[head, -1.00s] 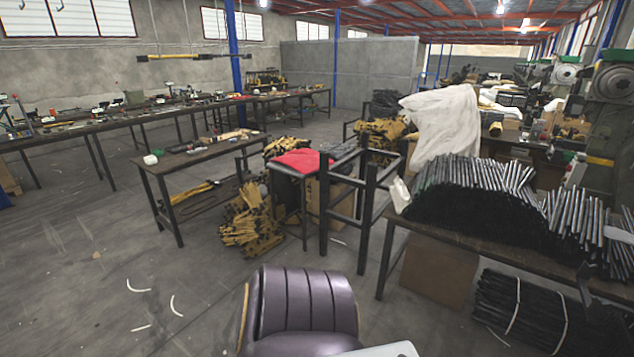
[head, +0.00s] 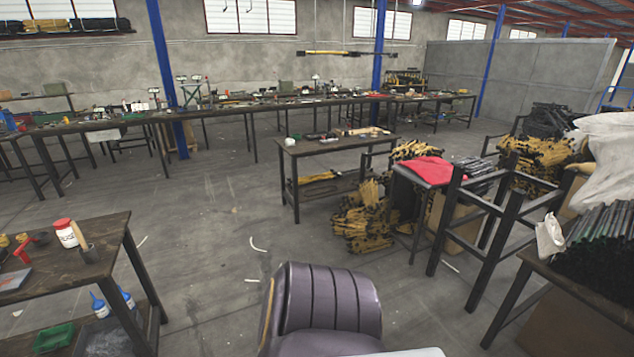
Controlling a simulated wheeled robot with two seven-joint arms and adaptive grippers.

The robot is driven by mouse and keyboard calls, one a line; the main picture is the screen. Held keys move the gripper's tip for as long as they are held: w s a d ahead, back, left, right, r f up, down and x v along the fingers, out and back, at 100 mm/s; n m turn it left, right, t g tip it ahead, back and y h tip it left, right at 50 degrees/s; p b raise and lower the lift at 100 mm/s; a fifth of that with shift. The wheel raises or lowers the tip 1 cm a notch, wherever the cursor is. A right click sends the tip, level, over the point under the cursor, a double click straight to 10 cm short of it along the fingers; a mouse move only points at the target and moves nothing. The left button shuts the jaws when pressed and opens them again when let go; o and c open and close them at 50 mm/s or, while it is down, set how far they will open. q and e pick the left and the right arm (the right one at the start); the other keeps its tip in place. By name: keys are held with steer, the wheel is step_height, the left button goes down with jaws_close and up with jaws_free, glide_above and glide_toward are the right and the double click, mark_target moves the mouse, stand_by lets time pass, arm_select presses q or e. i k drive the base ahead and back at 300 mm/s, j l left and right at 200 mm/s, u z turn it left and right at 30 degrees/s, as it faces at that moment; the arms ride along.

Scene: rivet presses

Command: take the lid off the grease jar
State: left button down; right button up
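A white jar with a red lid (head: 66,233) stands upright on a dark workbench (head: 108,227) at the lower left of the head view. It looks like the grease jar, but its label is too small to read. The lid appears to be on it. A dark cup with a wooden handle in it (head: 85,247) stands close beside the jar on its right. Neither of my grippers is in view.
Red and yellow items (head: 22,248) lie left of the jar. Blue-topped bottles (head: 100,304) and a green tray (head: 54,336) sit on the shelf below. Open floor (head: 210,215) lies right of this bench. A dark metal frame (head: 490,225) stands at right.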

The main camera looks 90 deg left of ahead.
mark_target(66, 235)
steer(key=u, duration=4.5)
